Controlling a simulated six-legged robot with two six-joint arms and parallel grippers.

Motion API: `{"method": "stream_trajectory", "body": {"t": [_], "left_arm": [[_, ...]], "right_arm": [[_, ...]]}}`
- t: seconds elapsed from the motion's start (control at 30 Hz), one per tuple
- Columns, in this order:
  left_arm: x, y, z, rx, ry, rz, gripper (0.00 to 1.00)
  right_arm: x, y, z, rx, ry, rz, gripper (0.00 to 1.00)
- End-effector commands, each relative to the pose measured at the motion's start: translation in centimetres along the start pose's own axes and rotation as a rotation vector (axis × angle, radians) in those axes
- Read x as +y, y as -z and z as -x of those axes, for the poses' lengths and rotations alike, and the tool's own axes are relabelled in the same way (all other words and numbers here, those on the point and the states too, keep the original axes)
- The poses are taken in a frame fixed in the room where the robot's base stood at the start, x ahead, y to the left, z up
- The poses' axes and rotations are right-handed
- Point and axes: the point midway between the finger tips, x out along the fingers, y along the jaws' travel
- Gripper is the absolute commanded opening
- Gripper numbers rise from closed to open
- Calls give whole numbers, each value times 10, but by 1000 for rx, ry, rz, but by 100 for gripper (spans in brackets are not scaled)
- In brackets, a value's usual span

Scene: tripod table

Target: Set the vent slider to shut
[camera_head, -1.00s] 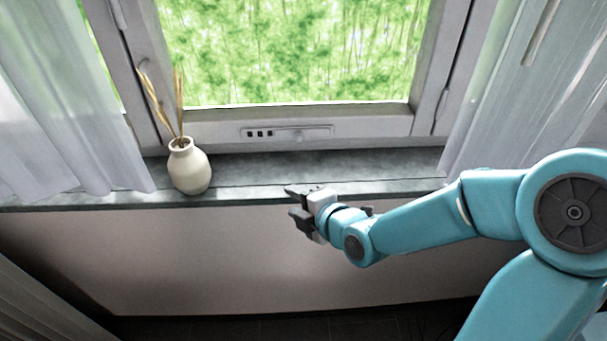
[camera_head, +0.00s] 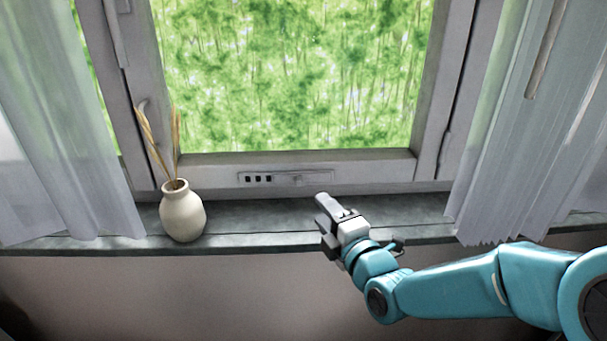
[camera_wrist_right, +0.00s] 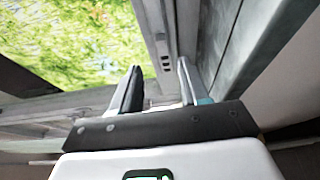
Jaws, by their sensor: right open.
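The vent slider (camera_head: 298,178) is a small knob on a narrow grey vent strip (camera_head: 322,176) set in the lower window frame. Several dark slots (camera_head: 258,179) show open at the strip's left end, with the knob to their right. In the right wrist view the slots (camera_wrist_right: 165,58) show beyond the fingers, and the knob is hard to make out. My right gripper (camera_head: 322,211) is open and empty, in front of and below the strip, over the sill's front part. Its two fingers also show in the right wrist view (camera_wrist_right: 160,85), apart. My left gripper is not in view.
A cream vase (camera_head: 183,212) with dried stalks stands on the grey sill (camera_head: 270,215), left of the gripper. Sheer curtains hang at the left (camera_head: 70,150) and right (camera_head: 520,140). The sill between vase and gripper is clear.

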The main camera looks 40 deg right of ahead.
Motion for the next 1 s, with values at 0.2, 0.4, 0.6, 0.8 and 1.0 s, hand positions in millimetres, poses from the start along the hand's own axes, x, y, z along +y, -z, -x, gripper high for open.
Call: {"method": "stream_trajectory", "body": {"t": [0.2, 0.4, 0.6, 0.8, 1.0], "left_arm": [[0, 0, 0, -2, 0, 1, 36], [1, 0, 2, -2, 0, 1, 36], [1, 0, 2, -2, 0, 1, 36], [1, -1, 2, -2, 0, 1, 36], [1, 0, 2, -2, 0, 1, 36]], "right_arm": [[-1, 1, -54, 2, -4, 0, 45], [0, 0, -87, 1, -4, 1, 45], [-1, 0, -100, 1, -3, 1, 45], [0, 0, -101, 0, -4, 1, 45], [0, 0, -100, 1, -4, 1, 0]]}}
